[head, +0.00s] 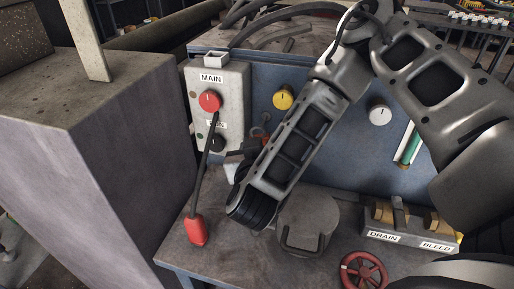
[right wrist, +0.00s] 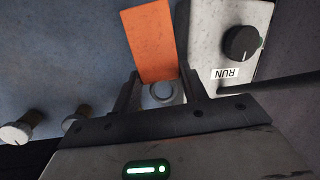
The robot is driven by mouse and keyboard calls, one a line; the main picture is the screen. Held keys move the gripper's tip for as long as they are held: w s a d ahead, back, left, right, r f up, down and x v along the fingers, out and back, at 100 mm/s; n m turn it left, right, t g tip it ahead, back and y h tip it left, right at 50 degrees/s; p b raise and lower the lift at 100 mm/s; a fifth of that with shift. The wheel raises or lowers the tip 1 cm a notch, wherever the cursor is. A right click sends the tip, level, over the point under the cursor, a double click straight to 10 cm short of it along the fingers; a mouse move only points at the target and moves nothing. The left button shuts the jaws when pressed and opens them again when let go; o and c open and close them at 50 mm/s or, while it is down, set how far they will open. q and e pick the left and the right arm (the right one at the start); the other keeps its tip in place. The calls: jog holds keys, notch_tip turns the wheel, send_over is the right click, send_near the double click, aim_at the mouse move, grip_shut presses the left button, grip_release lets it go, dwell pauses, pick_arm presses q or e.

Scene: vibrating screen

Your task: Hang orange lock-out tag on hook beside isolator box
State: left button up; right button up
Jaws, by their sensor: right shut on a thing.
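The orange lock-out tag (right wrist: 149,46) shows in the right wrist view, extending away from between my right gripper's fingers (right wrist: 162,93). A pale ring lies between the fingers at the tag's near end. A small dark loop (head: 258,132), possibly the hook, shows right of the box, partly covered by my arm.
Yellow (head: 283,98) and white (head: 380,115) knobs are on the blue panel. A grey lidded cylinder (head: 308,218), a red handwheel (head: 364,271) and the DRAIN/BLEED block (head: 410,238) stand below.

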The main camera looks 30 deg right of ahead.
jog(key=shift+x, duration=1.1)
jog(key=shift+w+d+r, duration=0.1)
jog(key=shift+w+d, duration=0.15)
jog(key=shift+d, duration=0.25)
jog(key=shift+w+d, duration=0.3)
jog(key=shift+d, duration=0.15)
jog(key=shift+w+d+f+b, duration=0.3)
jog(key=shift+f+b, duration=0.1)
jog(key=shift+b, duration=0.55)
jog(key=shift+w+d+f+b, duration=0.1)
jog(key=shift+d+f+b, duration=0.1)
jog(key=shift+b, duration=0.35)
pick_arm(q)
jog(key=shift+w+d+f, duration=0.15)
jog(key=shift+d+f, duration=0.05)
jog(key=shift+f, duration=0.45)
jog(key=shift+w, duration=0.1)
pick_arm(e)
jog(key=o, duration=1)
pick_arm(q)
jog(key=shift+w+d+f+t+b, duration=0.15)
jog(key=shift+d+f+t+b, duration=0.15)
jog(key=shift+b, duration=1)
pick_arm(e)
jog(key=shift+o, duration=0.2)
jog(key=v, duration=1.6)
